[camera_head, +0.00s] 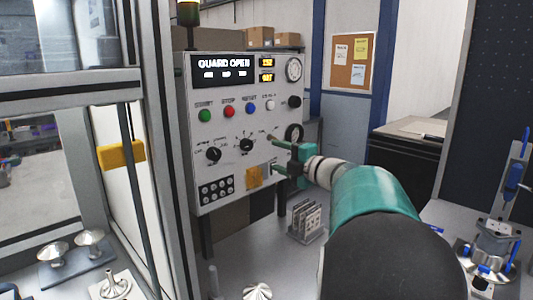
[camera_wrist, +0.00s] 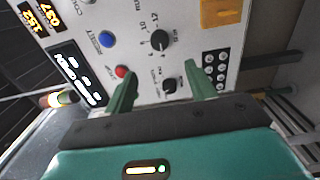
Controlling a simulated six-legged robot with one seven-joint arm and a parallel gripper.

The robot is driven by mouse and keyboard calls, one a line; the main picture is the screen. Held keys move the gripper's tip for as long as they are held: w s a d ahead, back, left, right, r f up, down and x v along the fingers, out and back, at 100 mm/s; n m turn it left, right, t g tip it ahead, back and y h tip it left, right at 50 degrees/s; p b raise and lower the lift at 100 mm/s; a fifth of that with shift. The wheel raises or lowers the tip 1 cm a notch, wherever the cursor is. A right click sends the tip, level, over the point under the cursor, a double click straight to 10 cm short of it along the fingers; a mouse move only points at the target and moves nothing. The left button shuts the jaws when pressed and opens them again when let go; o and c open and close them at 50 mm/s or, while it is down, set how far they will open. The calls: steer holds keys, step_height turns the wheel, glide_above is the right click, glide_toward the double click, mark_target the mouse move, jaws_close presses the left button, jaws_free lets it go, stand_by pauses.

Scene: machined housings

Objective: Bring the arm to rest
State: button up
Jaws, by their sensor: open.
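My arm reaches from the lower right toward a grey control panel (camera_head: 222,120). My gripper (camera_head: 273,153) is open in front of the panel's right side, with nothing between its fingers. In the wrist view my gripper (camera_wrist: 160,78) shows two green fingers spread apart before the panel face. A black rotary knob (camera_wrist: 160,40) shows beyond the gap, and another black knob (camera_wrist: 169,86) shows near it. Whether the fingertips touch the panel cannot be told.
The panel's lit display (camera_head: 222,68) reads GUARD OPEN. A machine frame with a yellow block (camera_head: 121,155) stands left. A small rack of plates (camera_head: 306,218) stands below my gripper. A fixture with blue clamps (camera_head: 492,248) is at right.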

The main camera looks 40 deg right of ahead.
steer(key=shift+s+d, duration=0.15)
steer(key=shift+s, duration=0.75)
steer(key=s+a+r+m+g+h, duration=0.1)
steer(key=a+r+m+h, duration=0.1)
steer(key=a+m+h, duration=0.85)
steer(key=s+a+f+m+g+y, duration=0.8)
steer(key=s+a+f+g, duration=0.3)
steer(key=s+a+f, duration=0.9)
steer(key=s+a+m, duration=0.1)
steer(key=a, duration=0.1)
steer(key=shift+s+a+f, duration=0.2)
steer(key=shift+a+f, duration=0.1)
